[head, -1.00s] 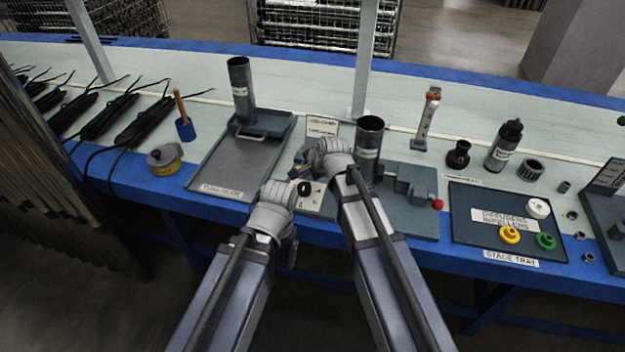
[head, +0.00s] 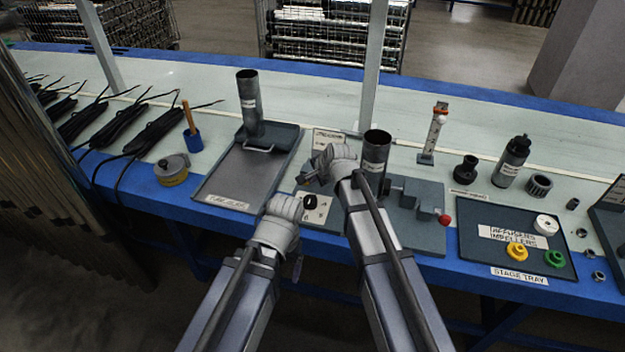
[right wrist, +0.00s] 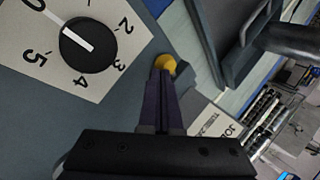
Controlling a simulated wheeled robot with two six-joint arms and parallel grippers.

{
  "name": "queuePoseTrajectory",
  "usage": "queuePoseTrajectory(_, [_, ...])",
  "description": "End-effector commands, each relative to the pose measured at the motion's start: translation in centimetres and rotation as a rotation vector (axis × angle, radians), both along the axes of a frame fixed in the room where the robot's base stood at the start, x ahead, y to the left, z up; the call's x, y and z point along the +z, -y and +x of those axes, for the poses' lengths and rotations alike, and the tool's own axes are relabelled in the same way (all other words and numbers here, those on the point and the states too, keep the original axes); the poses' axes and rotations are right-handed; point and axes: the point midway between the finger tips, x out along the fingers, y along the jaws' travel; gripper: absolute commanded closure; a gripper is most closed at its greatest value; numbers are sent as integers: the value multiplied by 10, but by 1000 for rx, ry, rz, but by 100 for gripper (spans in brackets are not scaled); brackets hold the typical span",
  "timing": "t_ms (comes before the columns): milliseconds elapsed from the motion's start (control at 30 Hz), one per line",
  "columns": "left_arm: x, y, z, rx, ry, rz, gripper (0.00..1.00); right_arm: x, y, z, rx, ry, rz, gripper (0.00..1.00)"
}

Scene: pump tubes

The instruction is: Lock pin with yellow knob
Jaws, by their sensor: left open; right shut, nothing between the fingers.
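The yellow knob (right wrist: 165,63) shows in the right wrist view, small and round, just beyond the tips of my right gripper (right wrist: 163,74). The shut fingers reach up to it; whether they touch it I cannot tell. In the head view my right gripper (head: 306,179) is over the fixture plate beside the upright grey tube (head: 376,150), and the knob cannot be made out there. The pin itself is not visible. My left gripper (head: 285,208) is lower, beside the dial plate; its fingers are largely hidden.
A black dial (right wrist: 89,44) on a white numbered plate is close to the right gripper. A grey tray (head: 240,178) lies to the left. A red ball knob (head: 445,219) and the stage tray (head: 476,250) with coloured rings are to the right.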

Motion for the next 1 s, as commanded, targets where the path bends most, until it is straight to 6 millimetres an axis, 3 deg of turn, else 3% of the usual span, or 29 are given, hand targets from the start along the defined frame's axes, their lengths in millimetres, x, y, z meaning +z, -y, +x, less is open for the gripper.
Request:
queuePoseTrajectory(233, [7,0,0,0,0,0,19,7,7,-12,-1,0,1,100])
queuePoseTrajectory(400, [18,0,0,0,0,0,19,18,21,-31,1,0,1,100])
queuePoseTrajectory(800, [82,0,0,0,0,0,19,82,40,-68,1,0,0,100])
queuePoseTrajectory(1000, [97,0,0,0,0,0,19,97,46,-79,1,0,0,100])
